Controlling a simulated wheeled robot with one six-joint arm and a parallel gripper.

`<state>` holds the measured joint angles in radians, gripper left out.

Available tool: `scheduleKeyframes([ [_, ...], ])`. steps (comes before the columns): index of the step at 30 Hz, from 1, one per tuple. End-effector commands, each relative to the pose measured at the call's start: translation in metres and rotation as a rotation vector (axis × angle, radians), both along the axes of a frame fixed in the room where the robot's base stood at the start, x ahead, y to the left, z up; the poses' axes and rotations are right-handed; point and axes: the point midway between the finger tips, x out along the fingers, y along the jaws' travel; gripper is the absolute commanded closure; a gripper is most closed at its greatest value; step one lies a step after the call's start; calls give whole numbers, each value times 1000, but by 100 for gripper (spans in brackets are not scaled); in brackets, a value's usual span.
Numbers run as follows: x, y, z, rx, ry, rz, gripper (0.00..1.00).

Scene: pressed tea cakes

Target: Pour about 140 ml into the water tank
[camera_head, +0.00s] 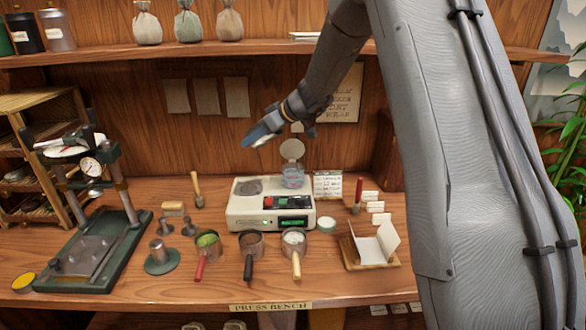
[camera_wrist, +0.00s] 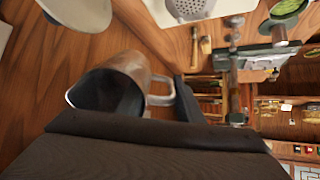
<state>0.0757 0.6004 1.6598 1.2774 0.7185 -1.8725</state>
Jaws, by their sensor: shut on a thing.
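A clear bluish water tank (camera_head: 292,179) sits at the back right of the cream machine (camera_head: 246,212), with a round lid (camera_head: 292,150) standing up behind it. My gripper (camera_head: 262,133) is above the machine, up and left of the tank in the head view. In the wrist view my gripper (camera_wrist: 158,106) is shut on a see-through or shiny jug (camera_wrist: 132,70), whose handle (camera_wrist: 163,84) shows by the fingers. The jug looks tilted in that view. Its water level cannot be made out. In the head view the jug is hard to tell from the fingers.
Three handled cups, with green (camera_head: 207,246), dark (camera_head: 251,244) and pale (camera_head: 294,243) contents, stand before the machine. A green-based press (camera_head: 95,255) is at left. A written card (camera_head: 327,184) stands right of the tank. A shelf (camera_head: 200,54) runs above.

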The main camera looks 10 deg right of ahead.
Motion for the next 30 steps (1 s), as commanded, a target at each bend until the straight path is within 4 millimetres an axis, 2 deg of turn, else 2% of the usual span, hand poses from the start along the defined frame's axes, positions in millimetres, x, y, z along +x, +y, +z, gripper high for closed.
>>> scheduleKeyframes([
  [11, -2, 0, 7, -81, 67, 0, 100],
  [23, -2, 1, 1, -183, 154, -2, 100],
  [30, 2, 6, -11, -258, 221, -2, 100],
])
